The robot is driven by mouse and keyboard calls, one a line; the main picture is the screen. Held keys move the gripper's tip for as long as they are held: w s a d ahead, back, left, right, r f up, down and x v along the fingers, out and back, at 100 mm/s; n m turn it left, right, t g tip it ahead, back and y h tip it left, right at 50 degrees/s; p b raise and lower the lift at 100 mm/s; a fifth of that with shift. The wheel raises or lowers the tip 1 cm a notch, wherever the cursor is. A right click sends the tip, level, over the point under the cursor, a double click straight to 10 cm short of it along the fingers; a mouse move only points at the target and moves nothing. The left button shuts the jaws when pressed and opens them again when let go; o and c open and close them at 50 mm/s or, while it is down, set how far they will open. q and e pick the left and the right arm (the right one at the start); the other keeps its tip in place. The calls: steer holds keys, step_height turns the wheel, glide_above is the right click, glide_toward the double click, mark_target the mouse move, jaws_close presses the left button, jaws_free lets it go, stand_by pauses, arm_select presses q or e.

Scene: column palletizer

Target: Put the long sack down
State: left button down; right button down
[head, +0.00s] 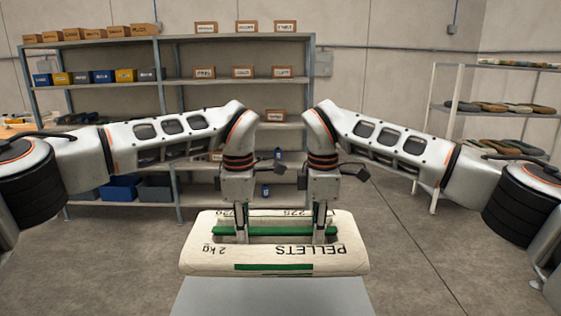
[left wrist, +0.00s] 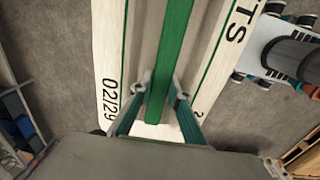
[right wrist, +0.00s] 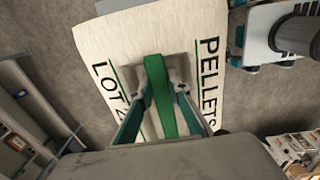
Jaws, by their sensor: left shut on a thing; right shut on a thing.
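The long sack (head: 275,262) is cream with black "PELLETS" and "2 kg" print and green stripes. It lies level, crosswise, at the bottom middle of the head view. My left gripper (head: 241,237) and my right gripper (head: 319,237) both point down and are shut on the green strip along its top, one towards each end. The sack also shows in the left wrist view (left wrist: 107,50) and in the right wrist view (right wrist: 110,40), with the strip between the fingers. The underside is hidden, so I cannot tell whether it rests on anything.
A light grey flat surface (head: 270,298) shows at the near side below the sack. A grey shelf unit (head: 240,79) with boxes and bins stands behind. A rack (head: 440,108) with several sacks stands at the right. The concrete floor (head: 400,260) beside the sack is clear.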

arm_select(q)
steer(key=shift+w+d+r, duration=0.1)
steer(key=shift+w+r, duration=0.1)
arm_select(e)
steer(key=shift+w+r, duration=0.15)
steer(key=shift+w, duration=0.05)
steer(key=shift+s, duration=0.1)
